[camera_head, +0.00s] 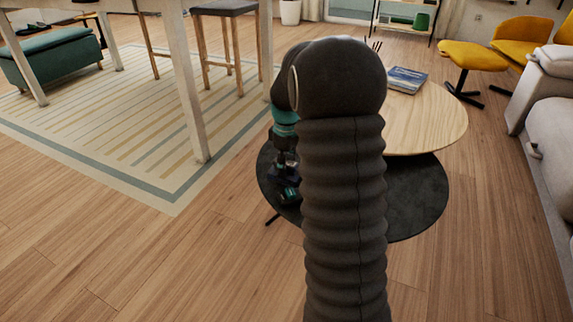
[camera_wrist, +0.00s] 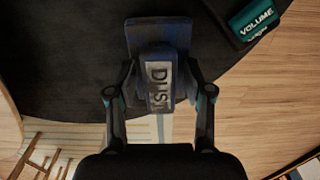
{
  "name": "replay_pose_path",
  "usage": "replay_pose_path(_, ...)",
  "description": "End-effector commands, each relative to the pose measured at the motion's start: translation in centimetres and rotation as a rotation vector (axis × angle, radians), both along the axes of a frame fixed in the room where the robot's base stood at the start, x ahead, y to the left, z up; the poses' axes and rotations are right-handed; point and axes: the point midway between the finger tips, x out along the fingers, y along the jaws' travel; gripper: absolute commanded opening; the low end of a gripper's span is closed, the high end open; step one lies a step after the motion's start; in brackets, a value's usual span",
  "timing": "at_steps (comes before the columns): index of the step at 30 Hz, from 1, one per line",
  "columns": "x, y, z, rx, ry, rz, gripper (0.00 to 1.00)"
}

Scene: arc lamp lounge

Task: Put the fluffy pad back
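A dark blue block-like thing (camera_wrist: 158,35) shows in the wrist view, with a pale label reading DUST on the part nearest the camera. I take it for the fluffy pad, though no fluff shows clearly. My gripper (camera_wrist: 158,75) has one finger on each side of it, and the fingers look closed in on its sides. In the head view my gripper (camera_head: 285,165) is low over the dark round table (camera_head: 415,205), partly hidden by my arm. I cannot tell whether the blue thing touches the table.
A teal and black thing marked VOLUME (camera_wrist: 253,20) lies close by on the dark table. The higher wooden round table (camera_head: 435,120) overlaps the dark one and carries a blue book (camera_head: 407,79). A grey sofa (camera_head: 550,130) stands right. Wood floor is clear at left front.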

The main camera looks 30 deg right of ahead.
Motion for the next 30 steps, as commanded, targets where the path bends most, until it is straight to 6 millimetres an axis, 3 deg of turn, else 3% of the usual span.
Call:
replay_pose_path(8, 0.0, 0.0, 1.5, -0.001, -0.002, 0.000, 0.51)
replay_pose_path(21, 0.1, 0.0, 9.8, 0.000, -0.003, 0.000, 0.51)
replay_pose_path(30, -0.1, 0.2, 12.4, -0.001, -0.003, -0.003, 0.51)
